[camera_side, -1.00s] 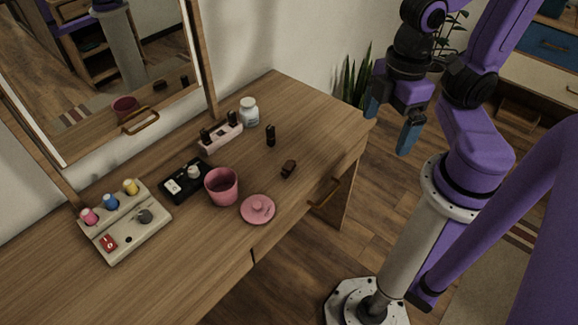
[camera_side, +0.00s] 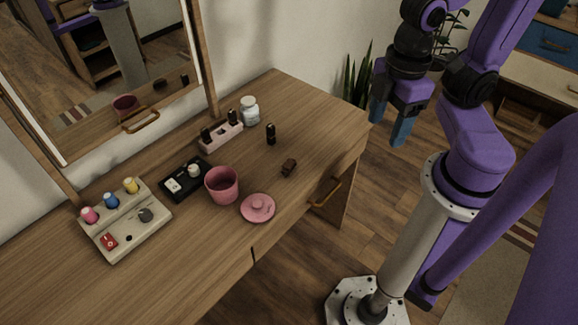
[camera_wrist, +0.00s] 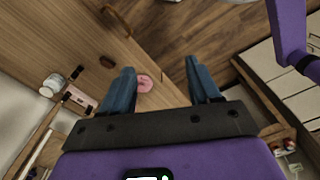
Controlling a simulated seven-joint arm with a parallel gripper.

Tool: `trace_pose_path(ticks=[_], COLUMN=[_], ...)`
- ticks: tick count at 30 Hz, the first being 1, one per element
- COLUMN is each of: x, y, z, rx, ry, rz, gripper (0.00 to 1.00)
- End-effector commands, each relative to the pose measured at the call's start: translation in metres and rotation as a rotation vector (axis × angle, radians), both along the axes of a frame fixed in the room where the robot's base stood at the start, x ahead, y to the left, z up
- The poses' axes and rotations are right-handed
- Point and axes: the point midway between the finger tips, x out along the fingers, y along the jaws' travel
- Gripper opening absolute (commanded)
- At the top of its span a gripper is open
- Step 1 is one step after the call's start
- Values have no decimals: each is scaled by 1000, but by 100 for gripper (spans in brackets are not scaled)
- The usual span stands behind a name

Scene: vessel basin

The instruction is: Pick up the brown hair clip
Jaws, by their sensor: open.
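The brown hair clip (camera_side: 289,167) lies on the wooden dresser top, to the right of the pink cup and near the front edge. In the wrist view a small dark brown thing (camera_wrist: 107,62), apparently the clip, lies left of my fingers. My gripper (camera_side: 389,120) is open and empty, with blue fingers pointing down. It hangs off the right end of the dresser, apart from the clip. Both fingers also show in the wrist view (camera_wrist: 159,68).
A pink cup (camera_side: 222,186) and pink lid (camera_side: 258,208) are left of the clip. A mirror (camera_side: 105,70) rises at the back. Bare wood surrounds the clip.

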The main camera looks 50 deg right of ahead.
Motion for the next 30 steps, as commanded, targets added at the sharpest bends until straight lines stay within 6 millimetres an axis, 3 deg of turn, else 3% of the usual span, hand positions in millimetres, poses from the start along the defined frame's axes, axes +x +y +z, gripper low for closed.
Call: trace_pose_path(ticks=[5,13,21,25,30], x=[21,107,194,219,233], y=[10,29,17,7,0], z=[-4,-31,-74,-90,-100], rx=[-8,-23,-30,-30,-31], ry=[0,1,6,5,4], rz=[56,293,534,615,667], gripper=[62,62,62,62,62])
